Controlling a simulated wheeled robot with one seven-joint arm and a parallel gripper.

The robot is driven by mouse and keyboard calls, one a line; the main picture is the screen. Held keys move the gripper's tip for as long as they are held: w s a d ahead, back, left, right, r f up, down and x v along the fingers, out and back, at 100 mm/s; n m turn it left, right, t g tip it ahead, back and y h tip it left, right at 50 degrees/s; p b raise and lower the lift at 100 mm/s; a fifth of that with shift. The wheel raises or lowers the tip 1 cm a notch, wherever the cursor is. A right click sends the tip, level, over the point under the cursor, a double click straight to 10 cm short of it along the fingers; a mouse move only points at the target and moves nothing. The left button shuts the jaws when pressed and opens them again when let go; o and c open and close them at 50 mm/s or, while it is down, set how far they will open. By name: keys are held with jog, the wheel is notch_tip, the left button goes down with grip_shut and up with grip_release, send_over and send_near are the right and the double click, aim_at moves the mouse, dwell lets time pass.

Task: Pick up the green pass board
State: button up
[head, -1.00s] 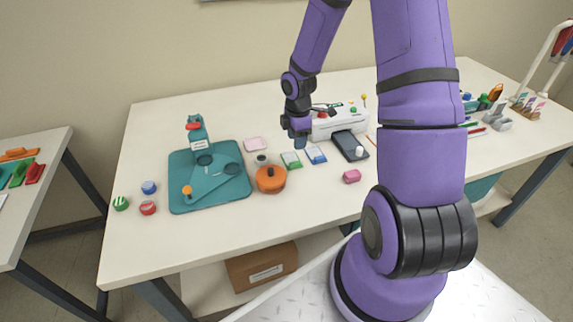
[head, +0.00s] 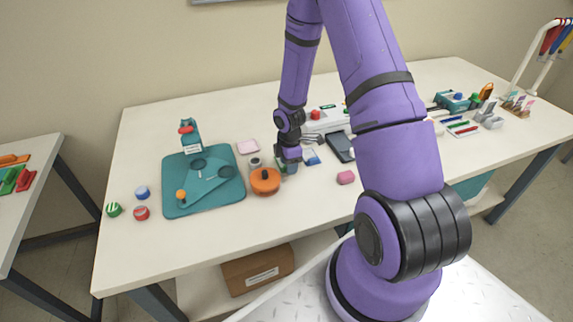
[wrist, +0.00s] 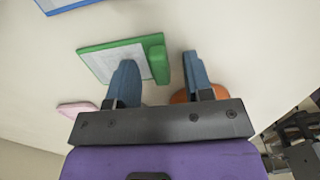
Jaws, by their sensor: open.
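The green pass board (wrist: 157,62) lies flat on the table in the wrist view. It is a pale sheet with a green frame and a raised green bar along one side. My gripper (wrist: 160,58) is open over it, with blue-grey fingers. The bar shows between the two fingers, and the left finger covers part of the board. I cannot tell the height of the fingertips above the table. In the head view my gripper (head: 289,160) hides most of the board.
An orange lidded pot (head: 265,183) stands close to my gripper on the left. A blue-edged board (head: 312,157) lies just right of it. A teal mat (head: 177,205) is at left. The front table strip is clear.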

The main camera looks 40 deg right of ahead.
jog(key=shift+c, duration=0.5)
grip_shut()
jog(key=shift+r, duration=0.15)
